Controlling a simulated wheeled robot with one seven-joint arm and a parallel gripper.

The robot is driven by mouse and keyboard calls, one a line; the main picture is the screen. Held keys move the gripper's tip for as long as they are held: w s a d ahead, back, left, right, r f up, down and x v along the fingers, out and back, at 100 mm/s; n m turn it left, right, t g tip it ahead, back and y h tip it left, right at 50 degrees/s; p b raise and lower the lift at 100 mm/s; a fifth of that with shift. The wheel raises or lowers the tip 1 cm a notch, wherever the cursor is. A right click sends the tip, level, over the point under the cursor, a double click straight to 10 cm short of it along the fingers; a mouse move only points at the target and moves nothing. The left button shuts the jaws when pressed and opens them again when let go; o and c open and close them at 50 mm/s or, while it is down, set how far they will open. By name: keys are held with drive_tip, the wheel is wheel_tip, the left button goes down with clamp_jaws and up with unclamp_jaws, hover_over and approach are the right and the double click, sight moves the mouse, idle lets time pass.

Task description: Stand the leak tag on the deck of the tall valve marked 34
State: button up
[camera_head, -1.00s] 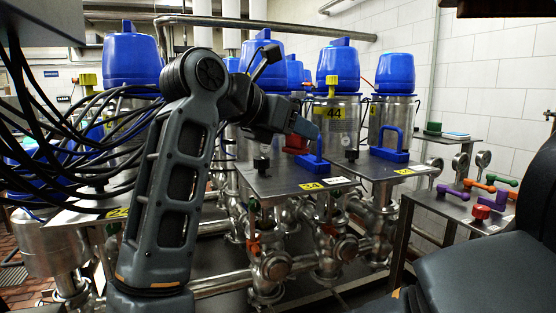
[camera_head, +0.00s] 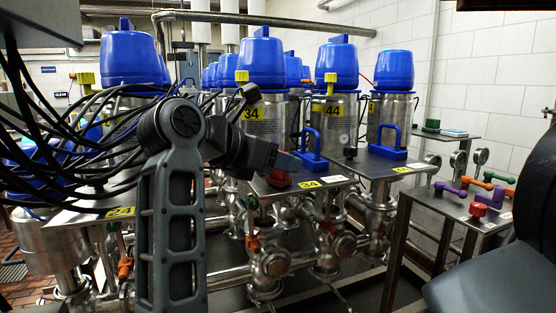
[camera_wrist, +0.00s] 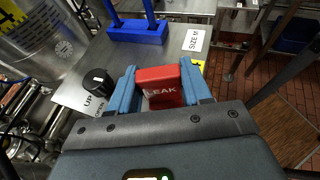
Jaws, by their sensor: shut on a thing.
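The red leak tag (camera_wrist: 160,84), with LEAK on its face, is between the blue fingers of my gripper (camera_wrist: 160,92), which is shut on it. In the head view, the tag (camera_head: 279,180) is low over the front left part of the steel deck (camera_head: 337,190) of the valve marked 34 (camera_head: 261,118). The tag looks upright in the wrist view. I cannot tell if its base touches the deck. My gripper (camera_head: 286,161) is just above it and partly hides it.
A blue U-shaped handle (camera_head: 311,150) stands on the same deck, with a black knob (camera_wrist: 97,80) to the left in the wrist view. The neighbouring 44 valve (camera_head: 334,110) stands to the right. A side table (camera_head: 452,205) holds purple, orange and green handles.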

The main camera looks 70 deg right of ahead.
drive_tip(key=shift+f, duration=0.15)
drive_tip(key=o, duration=1)
drive_tip(key=shift+r, duration=0.25)
drive_tip(key=b+v, duration=0.2)
drive_tip(key=v, duration=1)
